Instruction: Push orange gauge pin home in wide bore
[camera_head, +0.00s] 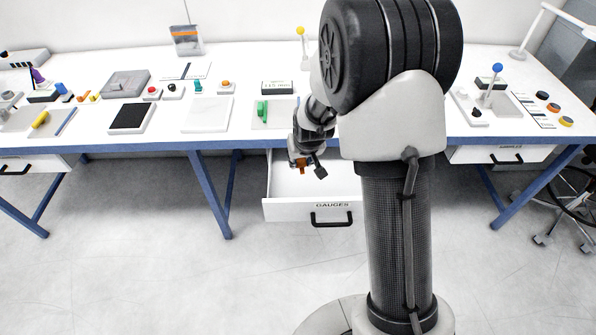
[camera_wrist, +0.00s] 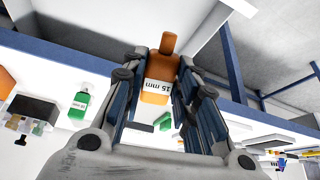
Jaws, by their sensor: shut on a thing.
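My gripper (camera_head: 304,167) is over the open drawer in the head view, pointing down. In the wrist view its jaws (camera_wrist: 162,95) are shut on the orange gauge pin (camera_wrist: 160,82). In the head view only a small orange part of the pin (camera_head: 302,168) shows below the jaws, above or just inside the drawer. I cannot make out the wide bore in either view.
The drawer (camera_head: 286,212) marked "GAUGES" stands pulled out below the white bench (camera_head: 240,142). A green piece (camera_head: 262,110) stands on a pale mat behind it. Several other items fill the bench. Blue table legs (camera_head: 208,190) stand left of the drawer.

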